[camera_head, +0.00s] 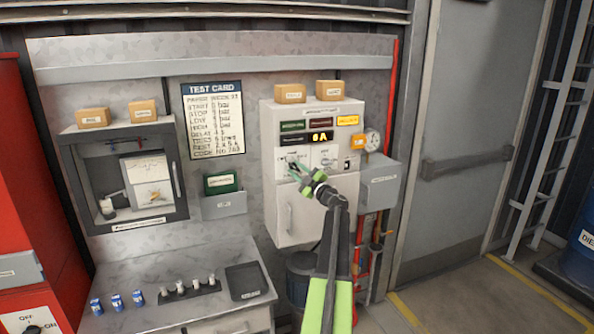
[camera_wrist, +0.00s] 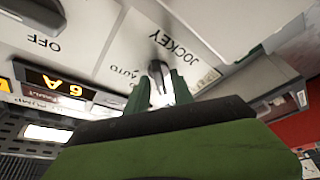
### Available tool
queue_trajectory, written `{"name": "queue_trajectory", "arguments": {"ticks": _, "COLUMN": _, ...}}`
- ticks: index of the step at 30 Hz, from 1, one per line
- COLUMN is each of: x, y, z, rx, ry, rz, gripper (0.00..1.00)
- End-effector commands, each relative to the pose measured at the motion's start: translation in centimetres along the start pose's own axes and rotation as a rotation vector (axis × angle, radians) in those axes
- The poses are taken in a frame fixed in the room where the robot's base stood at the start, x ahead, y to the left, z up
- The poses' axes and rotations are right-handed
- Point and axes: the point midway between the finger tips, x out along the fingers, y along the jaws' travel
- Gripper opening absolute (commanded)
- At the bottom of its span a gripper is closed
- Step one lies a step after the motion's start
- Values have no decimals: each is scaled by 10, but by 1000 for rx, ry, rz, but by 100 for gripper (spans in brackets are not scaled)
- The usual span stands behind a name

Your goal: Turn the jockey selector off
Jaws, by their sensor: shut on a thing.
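The jockey selector (camera_wrist: 160,72) is a small knob on a light panel, under the word JOCKEY, which reads upside down in the wrist view. AUTO is printed beside it. My gripper (camera_wrist: 160,88) has its two green fingers closed around the knob, one on each side. In the head view my gripper (camera_head: 297,170) reaches the left selector plate on the grey cabinet (camera_head: 291,222). The fingers cover most of the knob, so I cannot tell which mark it points to.
A second selector (camera_head: 327,163) sits close to the right on the same cabinet. A display reading 6A (camera_head: 320,137) is above. A yellow-orange box and round gauge (camera_head: 372,141) are at the right.

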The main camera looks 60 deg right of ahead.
Motion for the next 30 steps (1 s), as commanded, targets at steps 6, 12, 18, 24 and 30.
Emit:
{"name": "queue_trajectory", "arguments": {"ticks": 6, "x": 0, "y": 3, "z": 2, "rx": 3, "ry": -3, "rz": 6, "gripper": 34}}
{"name": "queue_trajectory", "arguments": {"ticks": 12, "x": 0, "y": 2, "z": 1, "rx": 2, "ry": -2, "rz": 4, "gripper": 34}}
{"name": "queue_trajectory", "arguments": {"ticks": 18, "x": -21, "y": -1, "z": 1, "rx": 1, "ry": -3, "rz": 3, "gripper": 34}}
{"name": "queue_trajectory", "arguments": {"ticks": 24, "x": -76, "y": -3, "z": 2, "rx": 0, "ry": -4, "rz": 4, "gripper": 34}}
{"name": "queue_trajectory", "arguments": {"ticks": 30, "x": -131, "y": -2, "z": 2, "rx": 1, "ry": -4, "rz": 5, "gripper": 34}}
